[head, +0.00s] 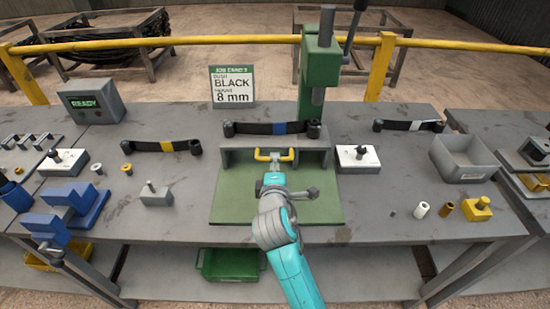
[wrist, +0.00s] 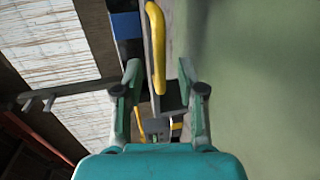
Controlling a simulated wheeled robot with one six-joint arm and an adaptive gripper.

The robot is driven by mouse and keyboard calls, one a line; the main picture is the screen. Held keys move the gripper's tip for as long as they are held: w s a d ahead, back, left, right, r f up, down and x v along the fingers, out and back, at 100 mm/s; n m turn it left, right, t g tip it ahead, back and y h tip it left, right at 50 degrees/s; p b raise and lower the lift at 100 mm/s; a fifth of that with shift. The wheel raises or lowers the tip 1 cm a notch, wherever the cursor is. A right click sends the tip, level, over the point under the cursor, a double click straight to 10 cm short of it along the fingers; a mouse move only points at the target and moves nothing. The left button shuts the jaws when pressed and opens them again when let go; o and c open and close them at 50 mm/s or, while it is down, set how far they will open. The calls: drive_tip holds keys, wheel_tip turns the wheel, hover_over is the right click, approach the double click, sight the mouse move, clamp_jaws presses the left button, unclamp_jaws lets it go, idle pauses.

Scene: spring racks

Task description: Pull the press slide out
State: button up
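A leaf spring with a blue band (head: 258,128) lies across the fixture. My gripper (head: 273,180) is just in front of the handle. In the wrist view my gripper (wrist: 159,78) is open, and the yellow handle (wrist: 157,50) lies between and beyond its fingertips; contact is unclear.
Other leaf springs (head: 162,146) lie either side. A grey bin (head: 464,160), small bushings (head: 422,209) and a blue clamp (head: 75,200) stand farther out. A sign (head: 232,86) reads "BLACK 8 mm". The green plate's front is mostly clear.

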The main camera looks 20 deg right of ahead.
drive_tip(key=shift+x, duration=2)
clamp_jaws()
